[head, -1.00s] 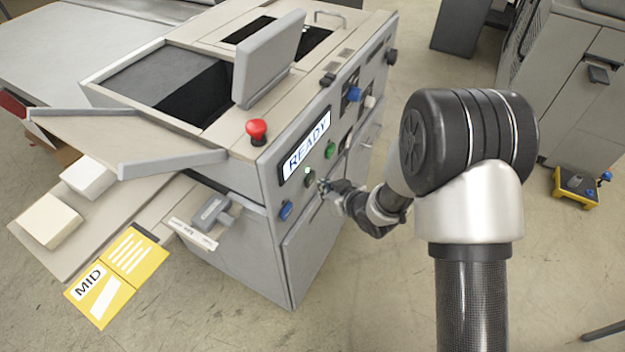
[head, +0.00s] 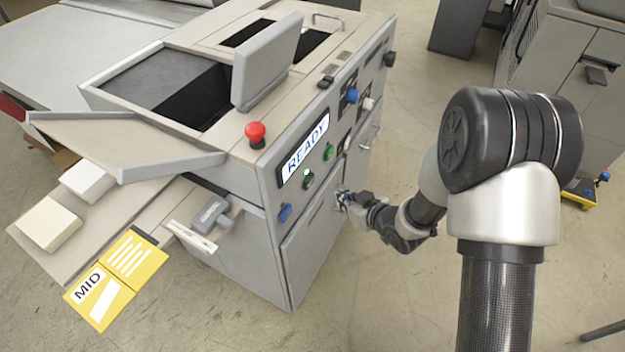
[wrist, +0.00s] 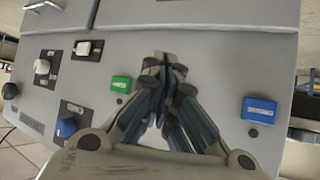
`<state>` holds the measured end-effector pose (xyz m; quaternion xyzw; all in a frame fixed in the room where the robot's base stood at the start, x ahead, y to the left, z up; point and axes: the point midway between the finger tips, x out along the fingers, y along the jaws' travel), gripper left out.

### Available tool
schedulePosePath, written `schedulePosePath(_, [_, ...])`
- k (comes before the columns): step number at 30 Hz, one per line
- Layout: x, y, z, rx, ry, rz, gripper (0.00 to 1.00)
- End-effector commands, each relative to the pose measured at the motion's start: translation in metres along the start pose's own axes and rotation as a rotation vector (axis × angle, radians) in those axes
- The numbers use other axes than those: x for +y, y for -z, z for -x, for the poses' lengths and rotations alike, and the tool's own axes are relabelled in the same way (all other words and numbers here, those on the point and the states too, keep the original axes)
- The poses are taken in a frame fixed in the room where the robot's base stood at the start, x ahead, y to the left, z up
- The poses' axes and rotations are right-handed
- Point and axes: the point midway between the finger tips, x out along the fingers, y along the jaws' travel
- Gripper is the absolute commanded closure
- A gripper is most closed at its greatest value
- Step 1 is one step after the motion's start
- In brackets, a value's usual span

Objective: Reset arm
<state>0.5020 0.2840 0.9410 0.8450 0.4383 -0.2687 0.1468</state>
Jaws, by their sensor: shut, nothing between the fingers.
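My gripper (head: 342,199) is shut and empty. In the head view it is in front of the side panel of the grey laminator (head: 262,262), below the READY display (head: 304,150). In the wrist view my gripper (wrist: 165,66) points at the panel, its closed fingertips between a green button (wrist: 121,84) and a blue button (wrist: 259,110). Whether the fingertips touch the panel cannot be told.
A yellow MID card (head: 117,278) lies at the front left. Open floor (head: 385,300) lies right of the machine.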

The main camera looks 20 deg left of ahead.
Motion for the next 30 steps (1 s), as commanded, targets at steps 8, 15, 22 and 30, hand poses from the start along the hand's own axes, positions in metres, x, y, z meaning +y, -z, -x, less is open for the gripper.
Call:
schedulePosePath(8, [0.003,0.002,0.002,-0.002,-0.007,0.0,1.0])
schedulePosePath(15, [0.059,0.034,0.06,-0.083,-0.186,-0.017,1.0])
schedulePosePath(22, [0.111,0.056,0.183,-0.23,-0.44,-0.137,1.0])
schedulePosePath(30, [0.096,0.046,0.33,-0.369,-0.621,-0.374,1.0])
